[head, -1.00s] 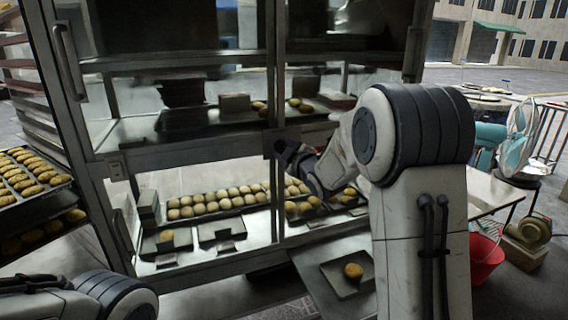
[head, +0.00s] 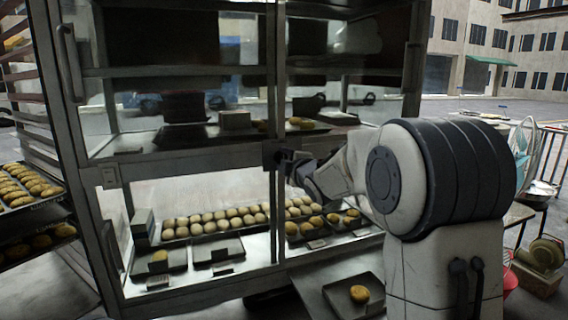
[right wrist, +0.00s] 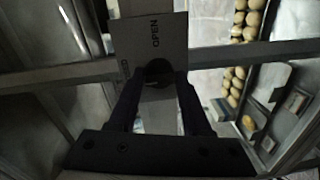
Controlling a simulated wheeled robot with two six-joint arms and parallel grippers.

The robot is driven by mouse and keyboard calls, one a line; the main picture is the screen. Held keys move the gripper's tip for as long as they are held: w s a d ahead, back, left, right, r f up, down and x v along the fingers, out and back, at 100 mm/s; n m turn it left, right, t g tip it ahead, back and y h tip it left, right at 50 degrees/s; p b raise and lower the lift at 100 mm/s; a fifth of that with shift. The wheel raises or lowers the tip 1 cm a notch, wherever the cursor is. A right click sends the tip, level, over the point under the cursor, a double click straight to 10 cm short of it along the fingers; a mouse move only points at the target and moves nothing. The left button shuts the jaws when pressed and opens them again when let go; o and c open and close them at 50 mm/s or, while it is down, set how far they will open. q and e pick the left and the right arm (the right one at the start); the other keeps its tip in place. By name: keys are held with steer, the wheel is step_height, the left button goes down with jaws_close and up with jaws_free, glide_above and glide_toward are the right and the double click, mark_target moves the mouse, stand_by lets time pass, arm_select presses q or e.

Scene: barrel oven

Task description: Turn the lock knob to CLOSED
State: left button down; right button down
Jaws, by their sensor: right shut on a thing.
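The lock plate (right wrist: 150,35) is a light panel on the cabinet's frame in the right wrist view. It carries the word OPEN, which appears sideways. The dark round lock knob (right wrist: 158,70) sits just below that word. My right gripper (right wrist: 158,82) is shut on the knob, one dark finger on each side, and hides part of it. In the head view my right gripper (head: 286,160) meets the cabinet's middle post, where the knob is mostly hidden. My left gripper is out of view.
The glass cabinet (head: 190,155) holds trays of buns and pastries. A rack of pastry trays (head: 30,195) stands at the left. A tray with one pastry (head: 350,290) lies below my right arm. A fan (head: 524,150) stands at the right.

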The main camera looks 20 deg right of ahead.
steer(key=shift+r, duration=0.2)
steer(key=shift+c, duration=1.9)
jaws_free()
steer(key=shift+f, duration=0.1)
steer(key=shift+s, duration=0.1)
steer(key=s, duration=1)
steer(key=shift+d+r, duration=0.15)
steer(key=shift+r, duration=0.25)
steer(key=shift+s, duration=0.1)
